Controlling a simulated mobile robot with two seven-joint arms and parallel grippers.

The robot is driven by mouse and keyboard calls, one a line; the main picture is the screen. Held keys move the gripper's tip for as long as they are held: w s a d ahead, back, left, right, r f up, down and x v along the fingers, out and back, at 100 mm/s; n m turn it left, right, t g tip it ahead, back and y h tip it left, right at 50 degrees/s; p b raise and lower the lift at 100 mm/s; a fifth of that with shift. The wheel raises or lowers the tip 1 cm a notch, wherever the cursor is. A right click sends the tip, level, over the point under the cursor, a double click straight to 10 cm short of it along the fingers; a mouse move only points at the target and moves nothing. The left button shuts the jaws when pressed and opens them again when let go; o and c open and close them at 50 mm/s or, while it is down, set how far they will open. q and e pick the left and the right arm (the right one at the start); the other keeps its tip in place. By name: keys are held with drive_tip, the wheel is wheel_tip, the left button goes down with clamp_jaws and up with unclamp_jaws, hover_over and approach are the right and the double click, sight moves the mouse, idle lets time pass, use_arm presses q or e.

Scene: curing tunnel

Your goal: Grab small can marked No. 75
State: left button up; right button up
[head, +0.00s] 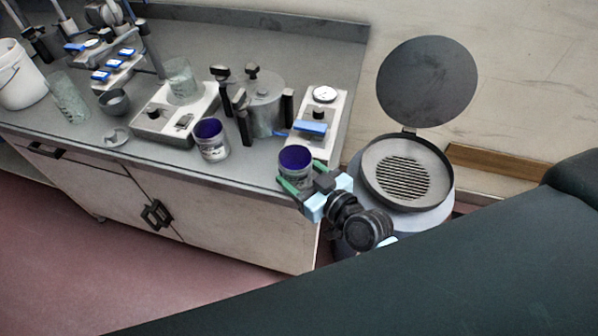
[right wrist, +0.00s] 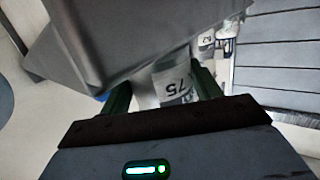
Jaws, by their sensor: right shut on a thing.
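The small can marked 75 (right wrist: 174,80) shows upside down between the fingers in the right wrist view. In the head view this can (head: 295,166) has a dark blue inside and is at the front right edge of the bench. My right gripper (head: 299,186) is shut on it, with green fingers on either side; the fingers also show in the right wrist view (right wrist: 162,88). Whether the can touches the bench top I cannot tell. A similar can (head: 211,140) with a blue inside stands to the left on the bench; its number is not readable. My left gripper is not in view.
A device with a dial gauge and blue lever (head: 318,118) stands just behind the held can. A clamped metal pot (head: 262,104) and a scale-like box (head: 168,116) stand further left. An open round drum with a grate (head: 407,174) is right of the bench (head: 60,135).

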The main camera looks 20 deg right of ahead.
drive_tip(key=shift+r, duration=1.35)
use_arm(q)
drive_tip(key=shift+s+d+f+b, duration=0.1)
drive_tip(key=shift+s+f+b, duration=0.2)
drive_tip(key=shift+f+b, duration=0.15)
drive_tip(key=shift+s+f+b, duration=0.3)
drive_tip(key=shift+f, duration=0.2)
use_arm(e)
drive_tip(key=d+v, duration=0.1)
drive_tip(key=v, duration=1.5)
drive_tip(key=shift+w+f, duration=0.2)
drive_tip(key=shift+w, duration=0.05)
drive_tip(key=shift+s, duration=0.1)
